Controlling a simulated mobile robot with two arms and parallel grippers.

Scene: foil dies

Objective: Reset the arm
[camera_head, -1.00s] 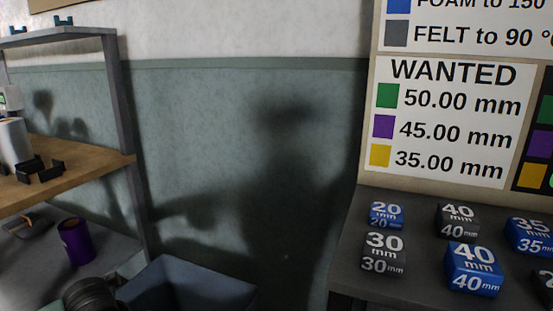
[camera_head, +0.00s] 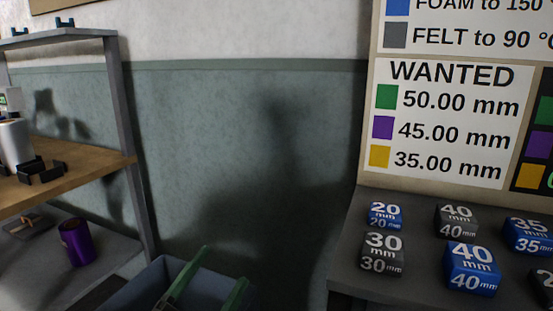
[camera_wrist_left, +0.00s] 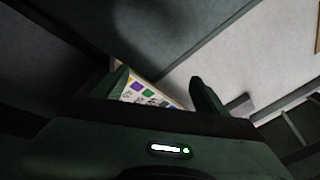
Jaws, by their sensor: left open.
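My left gripper (camera_head: 222,268) shows at the bottom of the head view as two green fingers, spread apart with nothing between them. It appears in front of the blue-grey bin (camera_head: 140,286). In the left wrist view the left gripper (camera_wrist_left: 158,82) also shows both dark green fingers apart and empty, with part of the sign board (camera_wrist_left: 145,93) visible between them. My right gripper is not in view.
A dark bench at right holds several blue and black dies, including a blue 40 mm die (camera_head: 472,268). The WANTED sign (camera_head: 450,125) is above. The left shelf holds a purple cylinder (camera_head: 76,242). Bare wall lies between.

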